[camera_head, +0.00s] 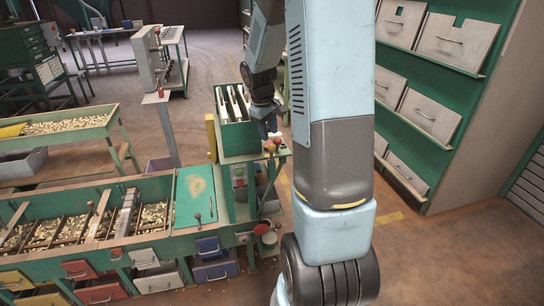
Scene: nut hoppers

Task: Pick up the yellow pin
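My gripper (266,124) is small and dark at the far end of my arm, beside the right side of a green slotted stand (238,139). It hangs just above small red and orange-yellow knobs (271,145) at the stand's front right corner. I cannot tell whether one of these knobs is the yellow pin, and no other yellow pin can be made out. I cannot tell whether the fingers are open or shut, or whether they touch anything.
A long green hopper bench (150,245) with nut-filled compartments and coloured drawers stands at the left. Another nut tray (70,128) lies behind it. A green rack of metal bins (430,110) stands at the right. Floor (470,255) is clear at the lower right.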

